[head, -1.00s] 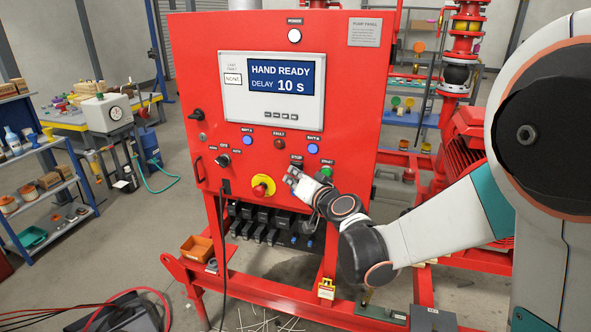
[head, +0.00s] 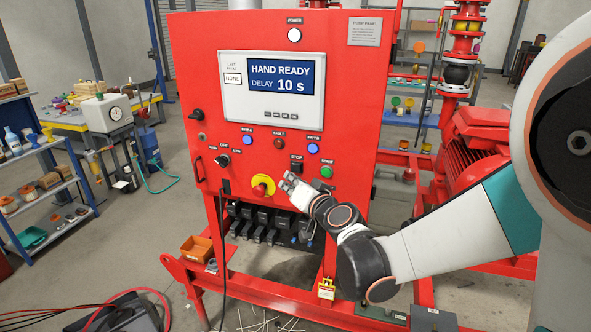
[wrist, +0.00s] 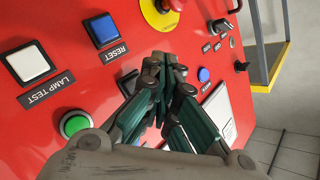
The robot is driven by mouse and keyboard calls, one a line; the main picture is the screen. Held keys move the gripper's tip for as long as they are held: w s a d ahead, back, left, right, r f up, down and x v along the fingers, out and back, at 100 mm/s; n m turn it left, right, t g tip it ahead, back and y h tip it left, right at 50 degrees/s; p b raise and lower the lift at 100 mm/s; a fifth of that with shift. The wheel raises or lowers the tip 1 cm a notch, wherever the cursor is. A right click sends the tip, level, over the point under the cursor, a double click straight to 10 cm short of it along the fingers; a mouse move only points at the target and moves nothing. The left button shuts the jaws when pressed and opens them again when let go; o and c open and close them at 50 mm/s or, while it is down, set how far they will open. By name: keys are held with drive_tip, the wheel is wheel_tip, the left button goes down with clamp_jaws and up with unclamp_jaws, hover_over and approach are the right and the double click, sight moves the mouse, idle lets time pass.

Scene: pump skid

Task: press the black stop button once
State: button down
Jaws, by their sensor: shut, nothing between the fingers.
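The black stop button (head: 296,168) sits under its STOP label on the red pump panel (head: 350,90), left of the green start button (head: 326,172). My gripper (head: 287,182) is shut and empty, just below and slightly left of the stop button in the head view. The gripper also shows in the wrist view (wrist: 165,62), fingers together in front of the panel. There a dark button, probably the stop button (wrist: 127,82), is partly hidden behind the fingers. I see no contact with it, though the exact gap is unclear.
A red emergency knob on a yellow ring (head: 262,187) lies close left of my gripper. In the wrist view, a white lamp test button (wrist: 28,62) and a blue reset button (wrist: 101,30) are nearby. The panel display (head: 280,77) reads HAND READY, DELAY 10 s.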

drive_tip(key=s, duration=0.1)
drive_tip(key=s+a, duration=0.1)
drive_tip(key=s, duration=0.1)
drive_tip(key=shift+s+a, duration=0.1)
drive_tip(key=shift+s, duration=0.1)
idle(0.6)
drive_tip(key=s+d+f+g+h+b, duration=0.1)
drive_tip(key=s+d+f+g+h, duration=0.1)
drive_tip(key=s+d, duration=0.4)
drive_tip(key=s+d+f+n+g+h+b, duration=0.1)
drive_tip(key=s+d+f+g+h+b, duration=0.1)
drive_tip(key=s+d, duration=0.5)
drive_tip(key=s+d+f+n+g+h+b, duration=0.1)
drive_tip(key=s+d+f+g+h, duration=0.2)
drive_tip(key=s, duration=1.2)
drive_tip(key=d, duration=0.3)
drive_tip(key=shift+s+d+f+g, duration=0.35)
drive_tip(key=shift+s+d+g, duration=0.05)
